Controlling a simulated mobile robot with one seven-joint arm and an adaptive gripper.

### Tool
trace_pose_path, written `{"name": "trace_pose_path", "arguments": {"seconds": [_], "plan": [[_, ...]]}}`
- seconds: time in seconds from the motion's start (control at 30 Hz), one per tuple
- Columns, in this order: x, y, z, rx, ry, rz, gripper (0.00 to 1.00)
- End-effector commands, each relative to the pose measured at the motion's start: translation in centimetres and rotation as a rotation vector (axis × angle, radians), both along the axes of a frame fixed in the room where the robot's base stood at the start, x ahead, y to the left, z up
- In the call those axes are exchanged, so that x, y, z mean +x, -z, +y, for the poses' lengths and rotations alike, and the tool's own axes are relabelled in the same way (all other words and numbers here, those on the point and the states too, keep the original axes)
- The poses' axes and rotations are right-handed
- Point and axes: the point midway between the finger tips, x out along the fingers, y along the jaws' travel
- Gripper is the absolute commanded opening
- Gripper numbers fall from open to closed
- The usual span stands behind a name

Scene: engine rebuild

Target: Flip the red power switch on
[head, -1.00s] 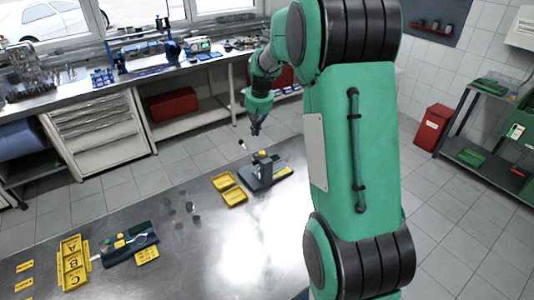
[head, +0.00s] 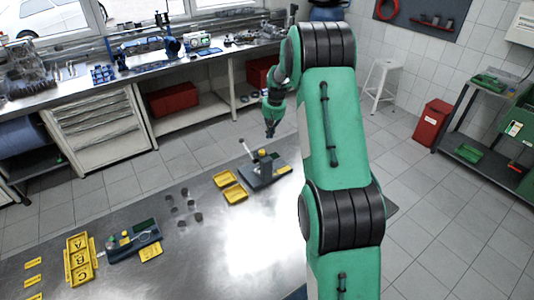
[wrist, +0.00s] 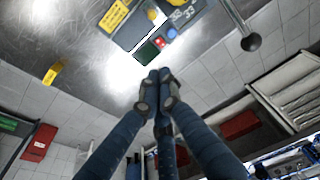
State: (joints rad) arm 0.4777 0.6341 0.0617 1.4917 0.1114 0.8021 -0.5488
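A grey press-like device (head: 258,175) with a raised lever stands near the far edge of the metal workbench. In the wrist view its dark base (wrist: 133,30) carries a dark green screen (wrist: 147,52) and a small red control (wrist: 161,42) beside a blue one (wrist: 172,33). The red control looks like the power switch; its on or off position is too small to tell. My gripper (head: 270,134) is above and beyond the device in the head view. In the wrist view my gripper (wrist: 157,74) has its fingertips together, empty, apart from the panel and appearing just below the screen.
The lever with a dark round knob (wrist: 251,42) sticks out near my gripper. Yellow trays (head: 236,194) lie left of the device. Another device with a green screen (head: 146,226) and a yellow lettered tray (head: 79,259) are farther left. The workbench (head: 200,260) is clear in front.

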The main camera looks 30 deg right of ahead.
Motion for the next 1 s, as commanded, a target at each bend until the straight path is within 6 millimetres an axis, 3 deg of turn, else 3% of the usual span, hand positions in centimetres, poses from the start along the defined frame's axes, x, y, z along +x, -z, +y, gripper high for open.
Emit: {"name": "trace_pose_path", "arguments": {"seconds": [0.53, 1.0], "plan": [[0.1, 1.1, 0.1, 0.000, 0.000, 0.001, 0.00], [1.3, 7.5, 0.1, 0.000, 0.000, 0.001, 0.00]]}}
